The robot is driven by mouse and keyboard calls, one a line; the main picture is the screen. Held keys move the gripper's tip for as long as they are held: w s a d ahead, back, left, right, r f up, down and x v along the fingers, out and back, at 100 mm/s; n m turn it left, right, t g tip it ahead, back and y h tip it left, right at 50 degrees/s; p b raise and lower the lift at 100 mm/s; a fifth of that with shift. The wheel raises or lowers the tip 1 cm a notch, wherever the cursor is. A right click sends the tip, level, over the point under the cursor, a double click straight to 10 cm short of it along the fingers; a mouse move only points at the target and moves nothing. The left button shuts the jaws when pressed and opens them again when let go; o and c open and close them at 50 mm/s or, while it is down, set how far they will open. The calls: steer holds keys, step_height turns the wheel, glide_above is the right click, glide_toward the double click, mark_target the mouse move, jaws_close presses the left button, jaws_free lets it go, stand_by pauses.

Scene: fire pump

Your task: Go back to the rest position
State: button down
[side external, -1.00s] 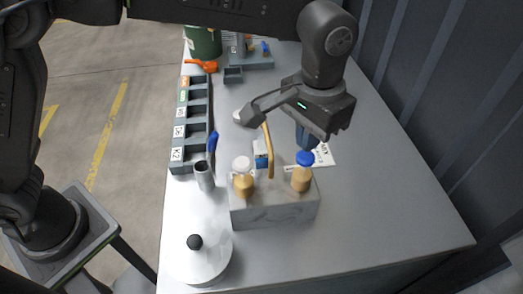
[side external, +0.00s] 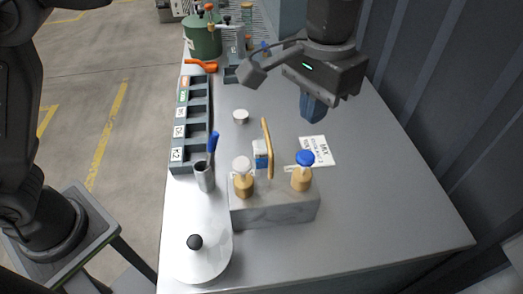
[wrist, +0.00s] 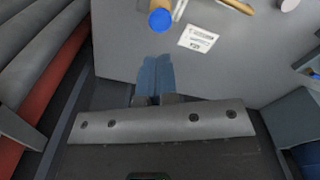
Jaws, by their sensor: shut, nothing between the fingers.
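My gripper (side external: 313,107) is in the upper right of the side view, pointing down above the grey table (side external: 400,200). Its blue fingers are together with nothing between them. In the wrist view the shut fingers (wrist: 155,75) show above the table. The gripper is apart from the things on the table. A blue-capped bottle (side external: 302,172) and a white-capped bottle (side external: 243,178) stand at the grey block (side external: 275,212), nearer the camera than the gripper. The blue cap (wrist: 160,20) also shows at the top of the wrist view.
A white label card (side external: 318,150) lies below the gripper. A labelled rack (side external: 188,125) runs along the left edge. A holder with a blue pen (side external: 204,175) and a lidded dish (side external: 200,255) stand at front left. A ribbed wall (side external: 450,100) borders the right. The table's right part is clear.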

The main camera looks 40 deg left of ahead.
steer(key=s+a+r+n+t, duration=0.1)
steer(key=s+a+r, duration=0.1)
steer(key=a, duration=0.6)
steer(key=s+a+r+t, duration=0.1)
steer(key=s+a+r, duration=0.15)
steer(key=a, duration=0.55)
steer(key=s+a+f+n+t, duration=0.2)
steer(key=s+a+f, duration=0.4)
steer(key=s+a, duration=0.6)
steer(key=shift+a+f+t, duration=0.25)
steer(key=shift+f+t, duration=0.05)
steer(key=shift+t, duration=0.5)
